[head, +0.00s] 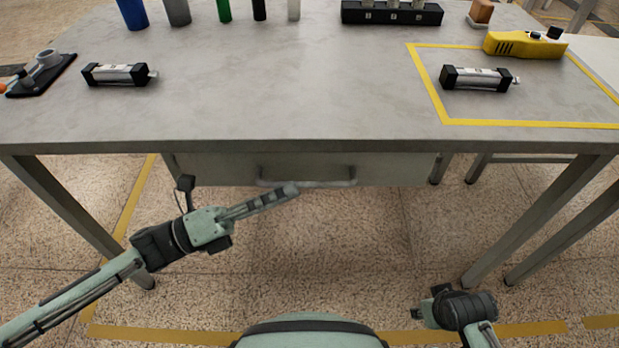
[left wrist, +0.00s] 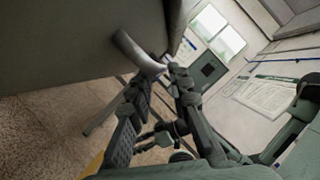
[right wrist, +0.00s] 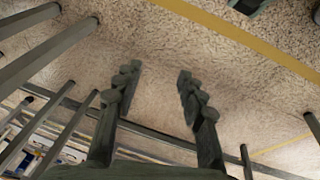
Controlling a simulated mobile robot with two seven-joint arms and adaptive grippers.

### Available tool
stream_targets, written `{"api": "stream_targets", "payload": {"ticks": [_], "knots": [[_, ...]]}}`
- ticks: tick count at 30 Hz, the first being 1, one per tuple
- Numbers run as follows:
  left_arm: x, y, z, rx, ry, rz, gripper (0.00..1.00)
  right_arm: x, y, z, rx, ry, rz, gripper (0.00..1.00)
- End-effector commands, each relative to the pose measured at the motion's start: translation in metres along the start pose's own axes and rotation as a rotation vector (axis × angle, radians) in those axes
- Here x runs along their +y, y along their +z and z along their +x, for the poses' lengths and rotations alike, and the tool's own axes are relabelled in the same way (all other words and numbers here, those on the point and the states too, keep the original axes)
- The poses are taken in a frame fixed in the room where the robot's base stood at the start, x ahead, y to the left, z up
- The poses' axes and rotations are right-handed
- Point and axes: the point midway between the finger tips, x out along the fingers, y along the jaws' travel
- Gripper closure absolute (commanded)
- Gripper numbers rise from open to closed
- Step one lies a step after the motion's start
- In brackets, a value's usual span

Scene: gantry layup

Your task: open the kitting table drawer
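The kitting table (head: 300,110) has a grey drawer (head: 215,170) under its top, and the drawer looks shut. A bar handle (head: 335,183) runs along the drawer front. My left gripper (head: 292,189) is at the handle's middle, seen edge-on. In the left wrist view my left gripper (left wrist: 158,76) has its fingers apart, with the handle (left wrist: 132,47) reaching to the fingertips. I cannot tell whether they touch it. My right gripper (head: 420,312) is low at the right, away from the table. In the right wrist view my right gripper (right wrist: 158,72) is open and empty over the floor.
On the table top are two cylinder units (head: 117,75) (head: 476,79), a yellow tool (head: 524,45), a black rack (head: 392,13) and a black plate with a fitting (head: 42,73). Table legs (head: 65,205) (head: 540,220) stand at both sides. The floor before the drawer is clear.

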Motion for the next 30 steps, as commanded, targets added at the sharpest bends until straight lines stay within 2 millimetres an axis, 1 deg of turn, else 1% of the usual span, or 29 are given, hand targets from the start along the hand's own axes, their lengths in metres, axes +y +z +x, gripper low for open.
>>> {"api": "stream_targets", "payload": {"ticks": [1, 3, 6, 10, 19, 21, 24, 30], "knots": [[-0.002, 0.002, 0.010, -0.001, -0.002, 0.001, 0.81, -0.002, 0.004, 0.008, -0.013, -0.005, 0.000, 0.60], [-0.002, 0.002, 0.021, 0.000, -0.002, 0.002, 0.81, -0.002, 0.006, 0.012, -0.016, -0.006, 0.000, 0.60], [-0.002, 0.001, 0.034, 0.000, -0.002, 0.002, 0.81, -0.002, 0.007, 0.017, -0.016, -0.007, 0.000, 0.60], [-0.001, 0.001, 0.043, 0.001, 0.000, 0.001, 0.81, -0.002, 0.011, 0.021, -0.021, -0.008, 0.001, 0.60], [0.000, 0.000, 0.045, 0.001, 0.001, 0.001, 0.81, -0.003, 0.011, 0.022, -0.019, -0.009, 0.001, 0.60], [0.000, 0.000, 0.045, 0.001, 0.001, 0.001, 0.90, -0.002, 0.011, 0.022, -0.020, -0.009, 0.001, 0.60], [0.000, 0.000, 0.045, 0.001, 0.001, 0.001, 1.00, -0.002, 0.011, 0.022, -0.020, -0.008, 0.001, 0.60], [0.000, 0.000, 0.045, 0.001, 0.001, 0.001, 1.00, -0.002, 0.011, 0.022, -0.021, -0.008, 0.001, 0.60]]}}
